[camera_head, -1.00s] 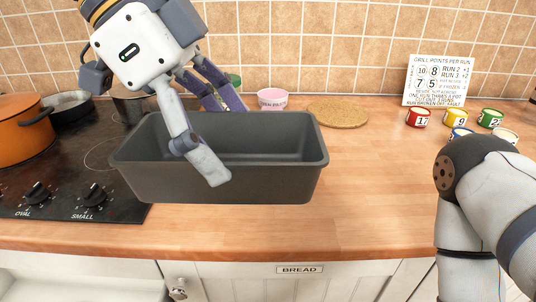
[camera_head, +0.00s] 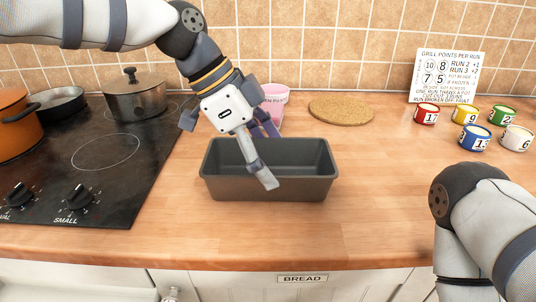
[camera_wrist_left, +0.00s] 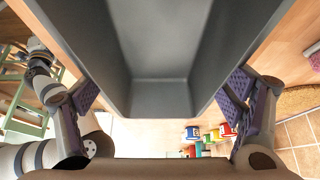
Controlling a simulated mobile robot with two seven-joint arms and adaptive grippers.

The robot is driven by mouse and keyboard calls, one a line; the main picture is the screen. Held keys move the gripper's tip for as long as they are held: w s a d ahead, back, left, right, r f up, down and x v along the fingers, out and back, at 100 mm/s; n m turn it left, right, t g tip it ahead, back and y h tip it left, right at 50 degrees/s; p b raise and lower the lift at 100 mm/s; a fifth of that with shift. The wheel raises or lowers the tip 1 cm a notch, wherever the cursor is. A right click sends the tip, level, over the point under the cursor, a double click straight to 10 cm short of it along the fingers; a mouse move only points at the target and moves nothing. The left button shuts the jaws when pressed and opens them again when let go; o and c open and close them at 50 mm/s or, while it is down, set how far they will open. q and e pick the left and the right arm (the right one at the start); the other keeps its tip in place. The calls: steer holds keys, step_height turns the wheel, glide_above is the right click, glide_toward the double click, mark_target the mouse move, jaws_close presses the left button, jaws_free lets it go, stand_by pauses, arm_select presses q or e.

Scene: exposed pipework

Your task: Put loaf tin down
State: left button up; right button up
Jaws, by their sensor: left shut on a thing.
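The dark grey loaf tin (camera_head: 310,186) is level and empty, at or very near the wooden worktop, right of the hob; I cannot tell if its base touches. My left gripper (camera_head: 268,158) is shut on the tin across its width, one finger outside the near wall and the other behind the far wall. In the left wrist view the tin (camera_wrist_left: 160,95) fills the space between the two finger pads.
The black hob (camera_head: 105,165) with an orange pot (camera_head: 18,125) and a lidded pot (camera_head: 136,96) is at the left. Several numbered tins, one blue (camera_head: 475,139), stand right. The worktop (camera_head: 385,190) right of the tin is clear.

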arm_select(q)
steer(key=shift+f, duration=0.15)
steer(key=o, duration=1.2)
steer(key=shift+a+r, duration=0.1)
steer(key=shift+r, duration=0.3)
steer(key=v, duration=1.1)
steer(key=shift+a+r, duration=0.15)
steer(key=shift+r, duration=0.05)
